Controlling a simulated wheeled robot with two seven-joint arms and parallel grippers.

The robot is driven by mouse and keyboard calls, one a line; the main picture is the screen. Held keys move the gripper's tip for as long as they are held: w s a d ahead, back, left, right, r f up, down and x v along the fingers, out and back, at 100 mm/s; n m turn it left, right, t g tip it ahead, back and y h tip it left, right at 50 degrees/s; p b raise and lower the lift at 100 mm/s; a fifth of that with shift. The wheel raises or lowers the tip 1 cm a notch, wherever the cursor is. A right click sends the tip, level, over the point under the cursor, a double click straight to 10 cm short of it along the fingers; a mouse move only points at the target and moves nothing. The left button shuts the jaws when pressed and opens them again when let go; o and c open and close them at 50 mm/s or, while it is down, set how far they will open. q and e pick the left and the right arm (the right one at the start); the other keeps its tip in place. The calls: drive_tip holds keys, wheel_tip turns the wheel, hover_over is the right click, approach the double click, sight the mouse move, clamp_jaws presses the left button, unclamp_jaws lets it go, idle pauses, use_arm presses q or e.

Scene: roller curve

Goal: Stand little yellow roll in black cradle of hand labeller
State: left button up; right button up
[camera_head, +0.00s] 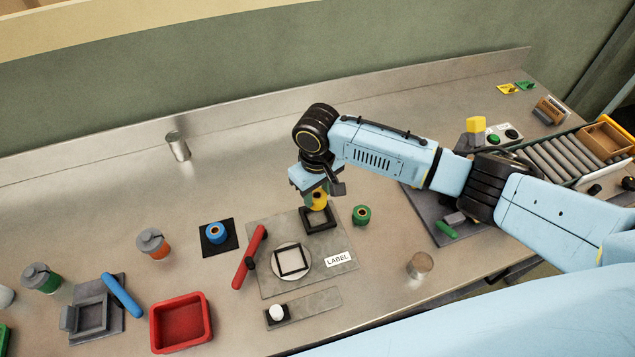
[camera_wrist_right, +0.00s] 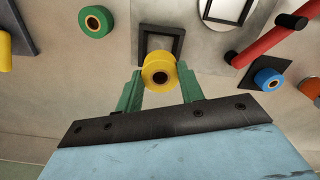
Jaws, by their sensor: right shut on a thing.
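The little yellow roll (camera_head: 319,201) is upright between the fingers of my right gripper (camera_head: 317,192). In the right wrist view the yellow roll (camera_wrist_right: 160,69) shows its dark core, with a green finger on each side of the right gripper (camera_wrist_right: 159,84). The black square cradle (camera_head: 326,227) lies on the grey plate of the hand labeller (camera_head: 345,262). The roll overlaps the cradle's back edge in the head view. The cradle (camera_wrist_right: 178,43) is partly hidden behind the roll in the wrist view. I cannot tell whether the roll touches it. My left gripper is out of view.
A green roll (camera_head: 361,215) stands close right of the cradle. A blue roll (camera_head: 216,232) stands on a black pad. A red handle (camera_head: 249,257) and a white disc with a black frame (camera_head: 292,262) are nearby. A red tray (camera_head: 181,322) is at front left.

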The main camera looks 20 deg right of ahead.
drive_tip(key=shift+f+b, duration=1.6)
drive_tip(key=shift+b, duration=0.1)
drive_tip(key=shift+f, duration=0.9)
drive_tip(key=shift+f, duration=0.1)
drive_tip(key=shift+f+p, duration=0.35)
drive_tip(key=shift+f, duration=0.5)
drive_tip(key=shift+f, duration=0.15)
idle(0.7)
drive_tip(key=o, duration=1.4)
drive_tip(key=shift+p, duration=0.3)
